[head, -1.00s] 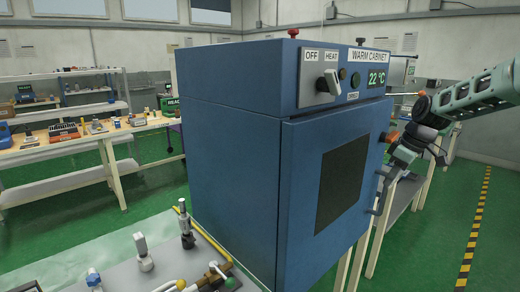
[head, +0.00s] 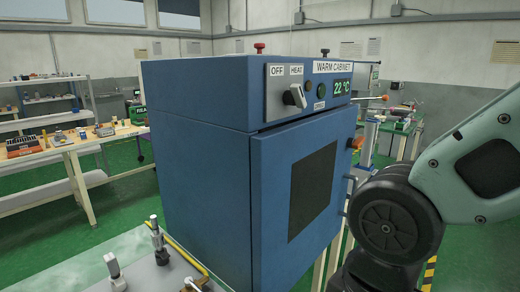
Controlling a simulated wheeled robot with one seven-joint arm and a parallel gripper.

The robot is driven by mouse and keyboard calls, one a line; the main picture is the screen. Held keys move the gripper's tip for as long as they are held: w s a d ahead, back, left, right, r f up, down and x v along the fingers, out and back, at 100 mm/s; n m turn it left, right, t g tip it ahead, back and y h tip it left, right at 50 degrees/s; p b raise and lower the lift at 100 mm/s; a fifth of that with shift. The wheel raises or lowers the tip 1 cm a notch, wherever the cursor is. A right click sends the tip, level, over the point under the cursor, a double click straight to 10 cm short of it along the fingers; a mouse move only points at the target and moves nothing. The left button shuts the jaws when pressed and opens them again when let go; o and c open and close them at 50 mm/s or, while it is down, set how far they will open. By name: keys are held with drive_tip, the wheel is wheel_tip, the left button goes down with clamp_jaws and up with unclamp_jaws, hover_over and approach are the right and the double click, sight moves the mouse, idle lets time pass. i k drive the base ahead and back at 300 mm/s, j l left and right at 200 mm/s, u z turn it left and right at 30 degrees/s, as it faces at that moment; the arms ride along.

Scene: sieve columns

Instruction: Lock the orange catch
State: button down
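The orange catch (head: 357,143) shows small at the right edge of the blue warm cabinet (head: 210,190), at the upper part of the door edge. Its exact position, locked or not, is too small to tell. The cabinet door (head: 300,195), with a dark window, looks flush with the front. My arm fills the right foreground with a pale green link and a dark round joint. My gripper is not in view.
The cabinet's panel has an OFF/HEAT switch (head: 295,96) and a display (head: 341,86) reading 22 °C. A bench with fittings (head: 157,242) stands at lower left. Workbenches with tools (head: 60,150) stand behind at left. Another bench with equipment (head: 400,122) stands behind at right.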

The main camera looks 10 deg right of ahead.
sight(358, 143)
drive_tip(key=i+l+u, duration=0.15)
drive_tip(key=i+l, duration=0.6)
